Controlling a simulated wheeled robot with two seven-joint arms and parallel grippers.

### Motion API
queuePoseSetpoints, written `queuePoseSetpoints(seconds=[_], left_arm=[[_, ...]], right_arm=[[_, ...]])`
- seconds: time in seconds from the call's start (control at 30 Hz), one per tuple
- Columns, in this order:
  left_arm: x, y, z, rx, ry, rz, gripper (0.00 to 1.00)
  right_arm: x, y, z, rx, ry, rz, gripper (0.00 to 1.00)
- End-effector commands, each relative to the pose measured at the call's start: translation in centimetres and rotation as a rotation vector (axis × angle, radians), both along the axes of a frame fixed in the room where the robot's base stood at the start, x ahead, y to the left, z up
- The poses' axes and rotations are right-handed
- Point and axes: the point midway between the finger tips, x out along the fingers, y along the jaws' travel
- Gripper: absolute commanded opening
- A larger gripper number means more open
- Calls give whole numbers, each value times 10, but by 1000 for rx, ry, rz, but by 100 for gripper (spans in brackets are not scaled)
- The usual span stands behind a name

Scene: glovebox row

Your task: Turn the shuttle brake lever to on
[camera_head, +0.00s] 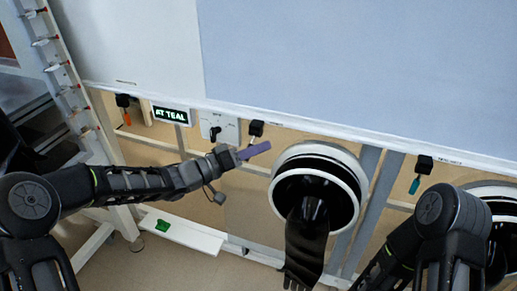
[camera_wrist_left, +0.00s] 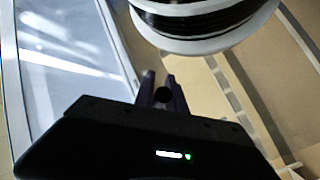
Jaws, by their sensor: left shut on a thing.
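A small black lever (camera_head: 215,133) sits on a white wall plate below the long ledge. Its label is too small to read. My left gripper (camera_head: 240,156) is in front of the wall, to the right of and below this lever and apart from it in the picture. It is shut on a purple bar (camera_head: 256,150), which sticks out to the right just below a black mount (camera_head: 256,128). I cannot tell whether the bar is still joined to that mount. In the left wrist view the fingers (camera_wrist_left: 162,92) show close together with a dark round end between them. My right gripper is not in view.
A display (camera_head: 171,114) left of the plate reads "AT TEAL". An orange tag (camera_head: 127,117) and a teal tag (camera_head: 414,186) hang from black mounts. A round glove port (camera_head: 318,158) with a hanging black glove (camera_head: 305,245) is close right of my left gripper. A green piece (camera_head: 162,225) lies on a low white shelf (camera_head: 185,238).

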Motion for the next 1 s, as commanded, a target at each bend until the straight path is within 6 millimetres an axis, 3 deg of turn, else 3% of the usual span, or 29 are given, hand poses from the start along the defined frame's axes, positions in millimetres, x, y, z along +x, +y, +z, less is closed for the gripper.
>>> queuePoseSetpoints(seconds=[0.1, 1.0], left_arm=[[0, 0, 0, 0, 0, 0, 0], [0, 0, 0, 0, 0, 0, 0]], right_arm=[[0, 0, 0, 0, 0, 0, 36], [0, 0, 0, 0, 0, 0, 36]])
